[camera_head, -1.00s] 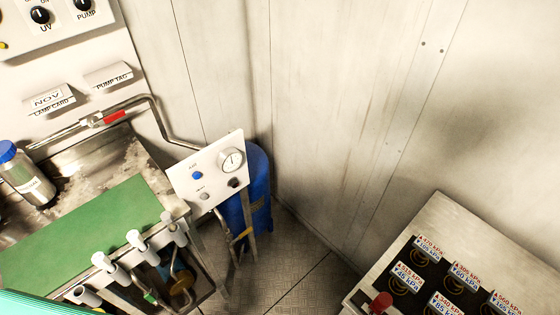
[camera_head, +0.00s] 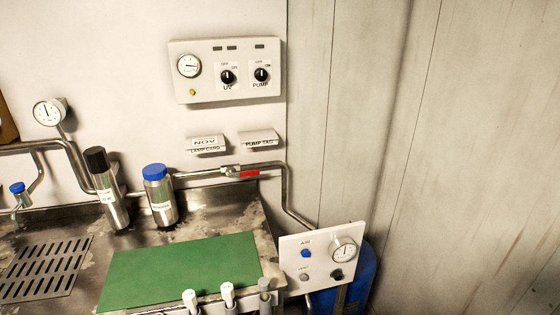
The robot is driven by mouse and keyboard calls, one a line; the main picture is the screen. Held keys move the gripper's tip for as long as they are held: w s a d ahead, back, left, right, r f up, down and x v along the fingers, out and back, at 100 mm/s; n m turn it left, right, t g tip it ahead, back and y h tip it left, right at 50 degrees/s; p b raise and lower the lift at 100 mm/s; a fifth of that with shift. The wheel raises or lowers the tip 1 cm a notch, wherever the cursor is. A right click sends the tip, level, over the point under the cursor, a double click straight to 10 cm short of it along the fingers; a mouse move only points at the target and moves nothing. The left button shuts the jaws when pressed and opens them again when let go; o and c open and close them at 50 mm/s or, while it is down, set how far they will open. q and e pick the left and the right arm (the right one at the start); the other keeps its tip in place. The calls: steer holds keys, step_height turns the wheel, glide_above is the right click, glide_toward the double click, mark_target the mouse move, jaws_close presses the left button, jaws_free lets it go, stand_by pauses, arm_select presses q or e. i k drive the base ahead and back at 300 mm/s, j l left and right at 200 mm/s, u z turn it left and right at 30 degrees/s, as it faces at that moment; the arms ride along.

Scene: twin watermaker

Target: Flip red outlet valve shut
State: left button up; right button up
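The red outlet valve handle (camera_head: 249,173) sits on the steel pipe (camera_head: 268,165) along the back wall, just below the PUMP TAG card. The red handle lies roughly in line with the pipe. Its metal valve body (camera_head: 231,171) is at the left end of the handle. Neither of my grippers is in view.
Two steel bottles, one black-capped (camera_head: 108,190) and one blue-capped (camera_head: 159,196), stand left of the valve. A green mat (camera_head: 180,270) lies on the counter. A white gauge panel (camera_head: 320,256) and blue tank (camera_head: 358,280) stand at right. A UV/PUMP control box (camera_head: 226,71) hangs above.

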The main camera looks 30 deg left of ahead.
mark_target(253, 173)
steer(key=k+j+u, duration=0.1)
steer(key=u, duration=0.25)
steer(key=k+j+u, duration=0.1)
steer(key=u, duration=0.25)
steer(key=k+j+u, duration=0.1)
steer(key=j+u, duration=0.2)
steer(key=i+j, duration=0.1)
steer(key=u, duration=0.05)
